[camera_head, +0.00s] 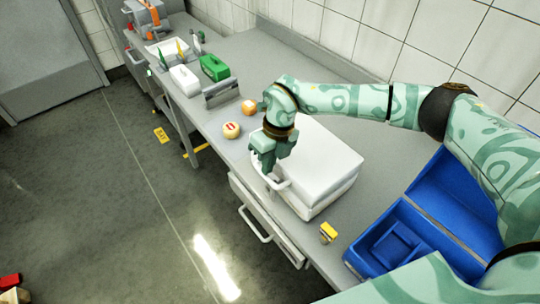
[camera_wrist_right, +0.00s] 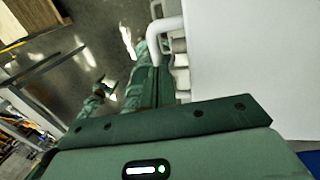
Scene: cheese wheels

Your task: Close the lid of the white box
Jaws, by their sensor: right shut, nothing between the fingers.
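The white box (camera_head: 313,206) stands on the grey counter with its white lid (camera_head: 318,153) lying over the top. A thin line shows between lid and body; I cannot tell if the lid is fully down. A white handle (camera_head: 277,184) sticks out at the front left of the box, and also shows in the wrist view (camera_wrist_right: 163,27). My right gripper (camera_head: 268,168) is shut and empty, pointing down at the box's front left side, close to the handle. In the wrist view its fingers (camera_wrist_right: 148,78) are beside the handle; contact is unclear. My left gripper is not in view.
An open blue case (camera_head: 388,250) lies right of the box, with a small yellow item (camera_head: 328,232) near the counter edge. Cheese wheels (camera_head: 231,130), a metal holder (camera_head: 222,93), a green box (camera_head: 214,67) and a white container (camera_head: 184,80) stand farther left. A tiled wall runs behind.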

